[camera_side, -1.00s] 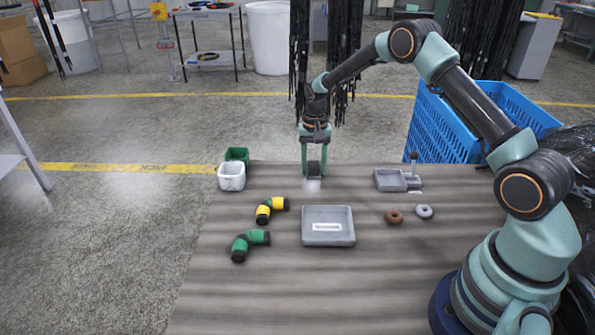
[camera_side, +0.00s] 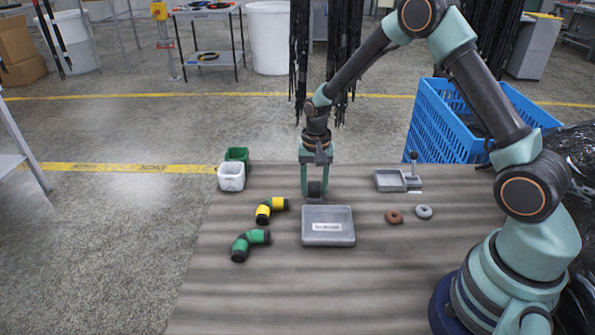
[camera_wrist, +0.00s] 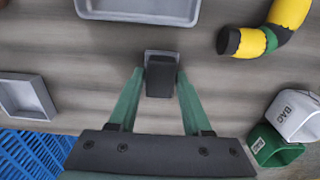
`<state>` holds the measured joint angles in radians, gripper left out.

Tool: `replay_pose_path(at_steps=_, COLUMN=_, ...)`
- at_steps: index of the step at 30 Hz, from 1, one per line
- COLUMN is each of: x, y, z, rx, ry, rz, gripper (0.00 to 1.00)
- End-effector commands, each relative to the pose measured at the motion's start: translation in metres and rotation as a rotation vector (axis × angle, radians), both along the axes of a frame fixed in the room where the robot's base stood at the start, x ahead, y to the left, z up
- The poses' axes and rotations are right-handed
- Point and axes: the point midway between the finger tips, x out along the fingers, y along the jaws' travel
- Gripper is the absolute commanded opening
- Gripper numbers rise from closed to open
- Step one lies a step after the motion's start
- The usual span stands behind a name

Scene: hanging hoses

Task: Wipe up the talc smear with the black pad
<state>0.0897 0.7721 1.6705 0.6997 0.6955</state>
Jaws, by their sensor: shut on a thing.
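My gripper (camera_side: 315,190) is shut on the black pad (camera_side: 315,187), low over the table just behind the grey tray (camera_side: 328,240). In the wrist view the pad (camera_wrist: 160,80) sits between the two green fingers of my gripper (camera_wrist: 160,72). A lighter grey edge shows around the pad's far end; I cannot tell if it belongs to the pad. I cannot make out a white talc smear in either current view; whether any lies under the pad is hidden.
A yellow elbow hose (camera_side: 264,212) and a green one (camera_side: 247,243) lie left of the tray. White (camera_side: 231,178) and green (camera_side: 238,155) bins stand at the back left. Two rings (camera_side: 394,216) and a smaller grey tray (camera_side: 390,180) lie right.

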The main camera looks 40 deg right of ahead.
Motion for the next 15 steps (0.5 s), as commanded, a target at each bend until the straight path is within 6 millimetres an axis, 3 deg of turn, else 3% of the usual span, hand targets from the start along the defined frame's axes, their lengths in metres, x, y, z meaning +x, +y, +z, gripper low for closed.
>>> replay_pose_path(at_steps=2, x=0.0, y=0.0, z=0.005, rx=-0.001, ry=-0.002, rz=0.0, gripper=0.04)
replay_pose_path(at_steps=4, x=0.001, y=0.0, z=0.023, rx=-0.001, ry=-0.005, rz=0.0, gripper=0.04)
replay_pose_path(at_steps=15, x=0.001, y=0.0, z=0.054, rx=-0.001, ry=-0.004, rz=0.0, gripper=0.04)
